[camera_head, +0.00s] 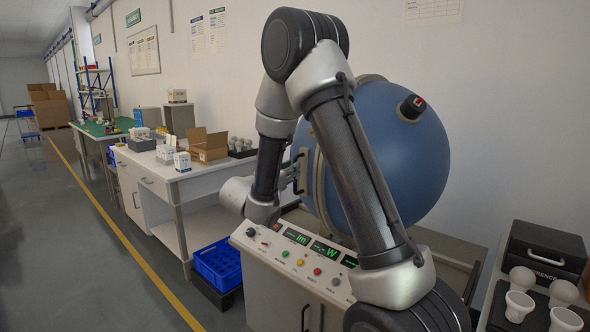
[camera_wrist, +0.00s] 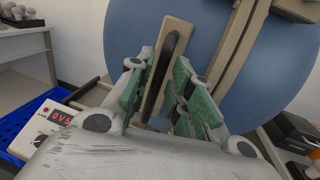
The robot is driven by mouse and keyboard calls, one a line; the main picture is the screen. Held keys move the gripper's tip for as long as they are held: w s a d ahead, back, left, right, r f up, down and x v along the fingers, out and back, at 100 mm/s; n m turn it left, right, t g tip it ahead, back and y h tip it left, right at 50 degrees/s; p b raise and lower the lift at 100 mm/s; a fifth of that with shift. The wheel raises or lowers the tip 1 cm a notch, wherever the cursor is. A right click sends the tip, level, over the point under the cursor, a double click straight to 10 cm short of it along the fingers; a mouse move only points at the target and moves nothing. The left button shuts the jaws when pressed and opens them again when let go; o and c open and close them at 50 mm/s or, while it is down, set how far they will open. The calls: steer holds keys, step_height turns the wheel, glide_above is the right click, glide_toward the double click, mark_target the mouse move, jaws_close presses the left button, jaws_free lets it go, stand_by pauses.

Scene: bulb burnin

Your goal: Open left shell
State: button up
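The blue sphere (camera_head: 405,150) stands on the console, with a beige flange seam (camera_wrist: 240,40) between its two shells. The left shell (camera_wrist: 125,35) shows left of that seam in the wrist view. A black bar handle (camera_wrist: 163,75) on a beige plate (camera_wrist: 176,33) is fixed to it. My gripper (camera_wrist: 160,80) has its green-padded fingers on either side of the handle, with gaps visible, so it looks open around it. Contact with the handle is not clear. In the head view my gripper (camera_head: 290,182) is beside the handle plate, and my arm hides much of the left shell.
The console panel (camera_head: 300,262) with buttons and lit displays lies below the sphere. A workbench (camera_head: 185,180) with boxes stands at left, with a blue crate (camera_head: 218,265) near its foot. White bulbs and a black case (camera_head: 545,248) are at right. The floor aisle at left is clear.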

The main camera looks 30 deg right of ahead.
mark_target(295, 190)
steer(key=shift+x, duration=1.5)
jaws_close()
steer(key=w+a, duration=0.2)
steer(key=w, duration=0.5)
steer(key=w+a, duration=0.3)
steer(key=w, duration=0.4)
steer(key=shift+w, duration=0.25)
steer(key=shift+a, duration=0.1)
jaws_free()
